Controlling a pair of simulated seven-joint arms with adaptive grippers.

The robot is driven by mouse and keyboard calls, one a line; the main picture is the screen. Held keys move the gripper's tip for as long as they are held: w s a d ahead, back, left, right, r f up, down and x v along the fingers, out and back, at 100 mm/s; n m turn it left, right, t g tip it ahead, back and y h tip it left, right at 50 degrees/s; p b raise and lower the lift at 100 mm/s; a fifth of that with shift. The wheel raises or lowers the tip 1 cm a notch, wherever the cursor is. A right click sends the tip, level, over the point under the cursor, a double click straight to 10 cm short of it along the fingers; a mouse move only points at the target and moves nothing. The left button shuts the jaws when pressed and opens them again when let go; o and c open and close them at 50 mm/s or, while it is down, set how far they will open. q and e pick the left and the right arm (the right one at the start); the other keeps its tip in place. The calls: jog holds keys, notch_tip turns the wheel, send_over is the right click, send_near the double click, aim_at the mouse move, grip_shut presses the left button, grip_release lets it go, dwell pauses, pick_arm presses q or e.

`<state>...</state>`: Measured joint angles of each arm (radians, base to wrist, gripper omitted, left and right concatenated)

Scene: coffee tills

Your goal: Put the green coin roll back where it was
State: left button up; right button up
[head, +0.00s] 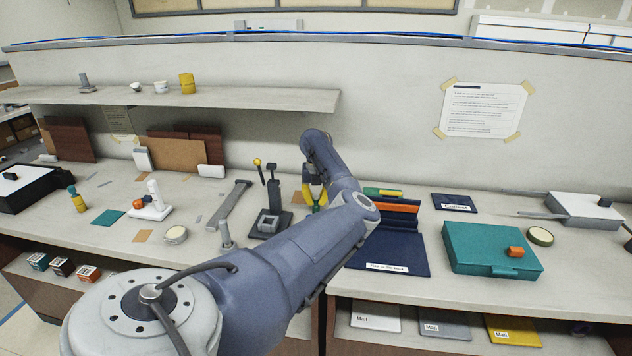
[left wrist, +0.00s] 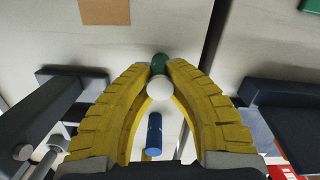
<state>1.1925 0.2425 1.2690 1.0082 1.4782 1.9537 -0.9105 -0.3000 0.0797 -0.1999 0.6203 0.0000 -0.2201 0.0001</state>
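My left gripper (head: 315,193) has curved yellow fingers and is over the counter behind my forearm in the head view. In the left wrist view, its fingertips (left wrist: 160,72) close on the green coin roll (left wrist: 158,63), with a round white end (left wrist: 160,88) facing the camera. A blue roll (left wrist: 153,136) shows below, in the gap between the fingers, apart from the fingertips. My right gripper is not seen.
A dark post stand (head: 271,219) is close left of the gripper. To the right are a navy mat (head: 388,253), an orange bar (head: 397,206) and a teal case (head: 490,252). A shelf (head: 230,98) runs above the counter's left part.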

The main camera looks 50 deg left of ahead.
aim_at(316, 198)
pick_arm(q)
jog(key=o, duration=0.4)
notch_tip(316, 198, up, 12)
jog(key=shift+s+d+r, duration=0.2)
jog(key=shift+s+d, duration=0.1)
jog(key=shift+d, duration=0.1)
dwell(0.6)
